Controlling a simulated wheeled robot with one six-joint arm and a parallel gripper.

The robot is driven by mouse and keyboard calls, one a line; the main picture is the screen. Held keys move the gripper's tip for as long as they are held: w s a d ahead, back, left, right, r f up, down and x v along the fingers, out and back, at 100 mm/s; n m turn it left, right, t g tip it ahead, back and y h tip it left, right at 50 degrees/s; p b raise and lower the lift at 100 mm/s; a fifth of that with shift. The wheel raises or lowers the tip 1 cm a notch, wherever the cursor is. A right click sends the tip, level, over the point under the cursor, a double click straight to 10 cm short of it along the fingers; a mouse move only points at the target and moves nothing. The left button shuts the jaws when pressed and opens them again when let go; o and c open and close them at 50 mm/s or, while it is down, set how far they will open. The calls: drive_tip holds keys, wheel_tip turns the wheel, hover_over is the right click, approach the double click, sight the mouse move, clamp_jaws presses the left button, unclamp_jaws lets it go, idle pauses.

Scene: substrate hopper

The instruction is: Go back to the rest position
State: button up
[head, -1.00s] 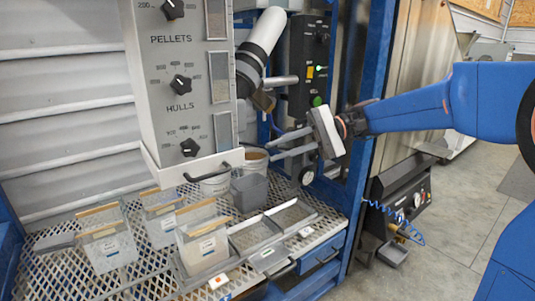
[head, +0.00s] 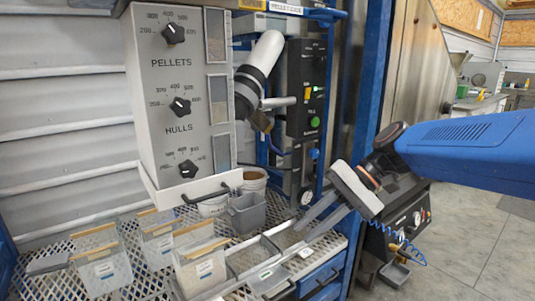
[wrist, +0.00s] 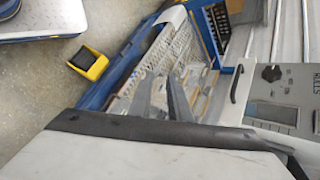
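My gripper (head: 325,218) is in the head view, right of the grey control box and in front of the blue frame post. Its two grey fingers point down and left, with a gap between them. Nothing shows between the fingers. In the wrist view, my gripper (wrist: 158,95) also has its fingers apart, over the blurred mesh bench. The fingers appear clear of the trays below.
The control box (head: 180,100) with knobs stands at left. Several clear bins (head: 200,262) and a grey cup (head: 247,212) stand on the mesh bench. The blue post (head: 362,110) rises behind my gripper. Open floor (head: 470,250) lies at right.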

drive_tip(key=s+d+f+n+t+h, duration=0.1)
drive_tip(key=s+d+f+t+h, duration=0.1)
drive_tip(key=d, duration=0.4)
drive_tip(key=s+d+f+t+h, duration=0.2)
drive_tip(key=s+d+f+h, duration=0.2)
drive_tip(key=s+d+f, duration=0.2)
drive_tip(key=s+d+f+n+t+h, duration=0.1)
drive_tip(key=s+d+f+t+h, duration=0.1)
drive_tip(key=d, duration=0.5)
wheel_tip(320, 180, down, 2)
drive_tip(key=shift+s+d+f+n+t+h, duration=0.2)
drive_tip(key=shift+s+f+n+t+h, duration=0.1)
drive_tip(key=shift+s+h, duration=0.55)
drive_tip(key=shift+s, duration=0.1)
